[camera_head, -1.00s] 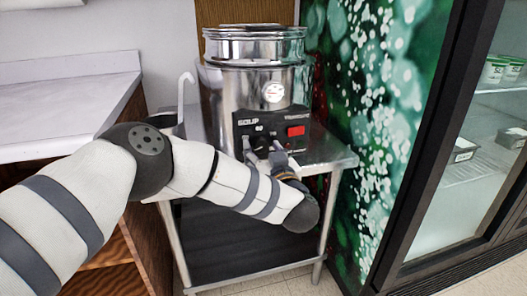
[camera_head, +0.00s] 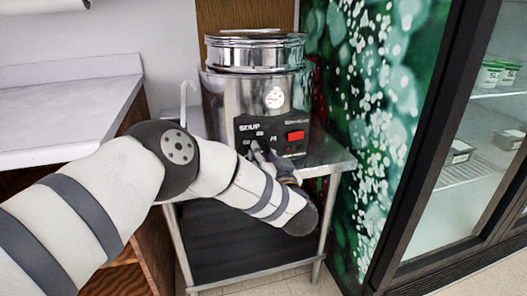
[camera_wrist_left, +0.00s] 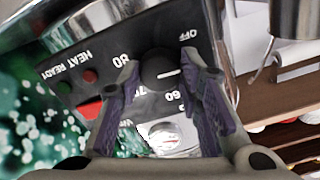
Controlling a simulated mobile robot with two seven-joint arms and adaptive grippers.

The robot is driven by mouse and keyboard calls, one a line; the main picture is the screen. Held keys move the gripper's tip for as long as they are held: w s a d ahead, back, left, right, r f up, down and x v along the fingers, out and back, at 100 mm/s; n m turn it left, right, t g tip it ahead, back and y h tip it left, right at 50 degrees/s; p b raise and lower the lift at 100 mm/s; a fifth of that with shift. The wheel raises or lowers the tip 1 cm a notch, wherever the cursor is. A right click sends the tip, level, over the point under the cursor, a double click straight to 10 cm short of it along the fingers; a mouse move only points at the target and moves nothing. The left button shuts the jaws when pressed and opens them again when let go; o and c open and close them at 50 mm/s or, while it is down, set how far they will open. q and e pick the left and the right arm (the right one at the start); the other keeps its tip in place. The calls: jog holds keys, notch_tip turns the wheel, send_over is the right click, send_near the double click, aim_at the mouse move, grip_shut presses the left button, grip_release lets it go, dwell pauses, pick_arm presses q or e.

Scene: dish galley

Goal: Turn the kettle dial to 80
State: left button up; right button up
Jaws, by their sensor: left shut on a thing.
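The steel soup kettle (camera_head: 235,95) stands on a metal table. Its black control panel (camera_head: 285,124) faces me, with a red switch (camera_head: 295,136). In the left wrist view the black dial (camera_wrist_left: 158,70) shows a white pointer line, turned toward the right of the picture, between the OFF and 60 marks. The 80 mark (camera_wrist_left: 121,60) is on the picture's left side of the dial. My left gripper (camera_head: 264,150) is at the panel; in the wrist view its fingers (camera_wrist_left: 162,72) stand on either side of the dial, shut on it. My right gripper is out of view.
The metal table (camera_head: 325,160) bears the kettle, and a ladle handle (camera_head: 184,100) stands to its left. A white counter (camera_head: 60,115) is at the left. A green patterned panel (camera_head: 365,100) and a glass-door fridge (camera_head: 480,150) are at the right.

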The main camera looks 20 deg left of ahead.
pick_arm(q)
jog(key=m, duration=0.4)
jog(key=shift+m+p, duration=0.3)
jog(key=shift+p, duration=0.1)
jog(key=m, duration=0.3)
jog(key=shift+m, duration=0.4)
jog(key=m, duration=0.8)
jog(key=shift+a+b, duration=0.1)
jog(key=shift+b, duration=0.2)
jog(key=shift+r+m, duration=0.1)
jog(key=shift+m, duration=0.4)
jog(key=o, duration=1.2)
jog(key=shift+c, duration=0.2)
jog(key=shift+s, duration=0.1)
